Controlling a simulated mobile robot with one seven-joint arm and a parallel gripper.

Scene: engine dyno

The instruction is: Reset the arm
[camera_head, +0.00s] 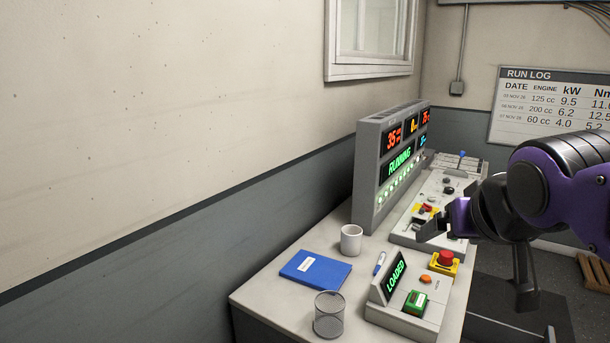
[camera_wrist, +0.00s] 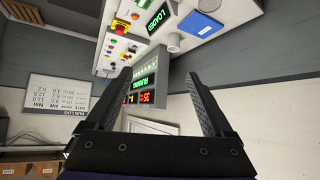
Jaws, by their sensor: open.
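My gripper (camera_head: 432,229) is in the head view, on my purple and black arm at the right, in front of the control console (camera_head: 405,240). In the wrist view my gripper (camera_wrist: 158,88) shows two dark fingers spread wide apart with nothing between them. The grey display unit (camera_head: 368,170) on the desk reads RUNNING in green with red and orange digits; it also shows beyond the fingers in the wrist view (camera_wrist: 168,80). A panel with a sign reading LOADED (camera_head: 395,280) stands nearer on the desk.
On the desk (camera_head: 265,290) are a blue notebook (camera_head: 316,270), a white mug (camera_head: 351,239), a mesh cup (camera_head: 329,314) and a red emergency button (camera_head: 446,258). A wall stands left. A run log board (camera_head: 550,105) hangs at the back. A wooden pallet (camera_head: 594,275) lies at right.

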